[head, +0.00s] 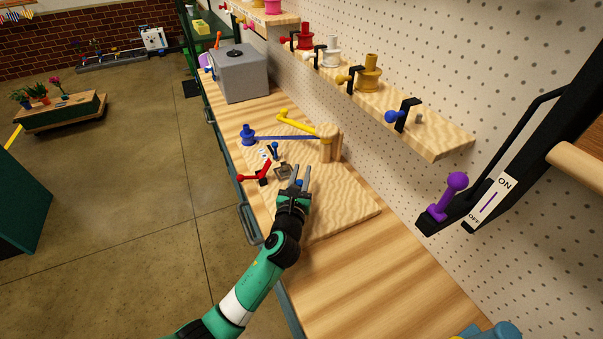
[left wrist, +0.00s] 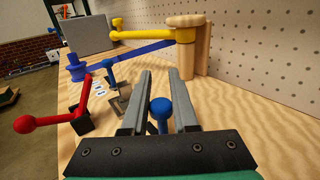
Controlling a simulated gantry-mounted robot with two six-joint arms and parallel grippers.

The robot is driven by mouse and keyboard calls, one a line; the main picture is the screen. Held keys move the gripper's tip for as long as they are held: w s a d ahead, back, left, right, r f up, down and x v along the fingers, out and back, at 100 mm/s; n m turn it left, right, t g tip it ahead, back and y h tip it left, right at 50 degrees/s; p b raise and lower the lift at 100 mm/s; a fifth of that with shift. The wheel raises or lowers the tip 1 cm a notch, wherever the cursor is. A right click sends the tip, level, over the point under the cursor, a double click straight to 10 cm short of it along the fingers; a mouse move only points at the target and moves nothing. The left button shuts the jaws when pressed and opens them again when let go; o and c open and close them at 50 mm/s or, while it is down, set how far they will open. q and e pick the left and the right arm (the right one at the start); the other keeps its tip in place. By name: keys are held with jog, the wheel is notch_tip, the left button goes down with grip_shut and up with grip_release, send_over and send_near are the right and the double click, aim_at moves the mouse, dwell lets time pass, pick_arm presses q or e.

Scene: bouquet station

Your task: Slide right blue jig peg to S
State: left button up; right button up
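A wooden jig board (head: 340,208) lies on the bench. The right blue jig peg (left wrist: 160,108), with a round blue head, stands between the fingers of my left gripper (left wrist: 158,74). In the head view, my left gripper (head: 299,178) is low over the board, its fingers apart; the peg is mostly hidden there. I cannot tell whether the fingers touch it. Another blue peg (head: 274,149) stands farther along, also in the left wrist view (left wrist: 108,70). Small white labels (left wrist: 98,86) lie near it; their letters are too small to read. My right gripper is not in view.
A red lever (head: 258,174) stands left of my gripper. A blue arm (head: 285,137) and a yellow arm (head: 300,124) reach from a wooden post (head: 326,146) beyond it. A grey box (head: 240,75) stands farther back. The near bench is clear.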

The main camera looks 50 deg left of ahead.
pick_arm(q)
grip_shut()
dwell(0.5)
dwell(0.5)
jog(key=a, duration=0.1)
jog(key=a+p, duration=0.1)
jog(key=a, duration=0.1)
jog(key=shift+w+a+r, duration=0.1)
jog(key=shift+w, duration=0.2)
jog(key=shift+o, duration=2.1)
grip_release()
jog(key=shift+f, duration=0.2)
jog(key=o, duration=0.3)
jog(key=shift+a+r, duration=0.1)
jog(key=shift+a, duration=0.05)
jog(key=shift+o, duration=0.2)
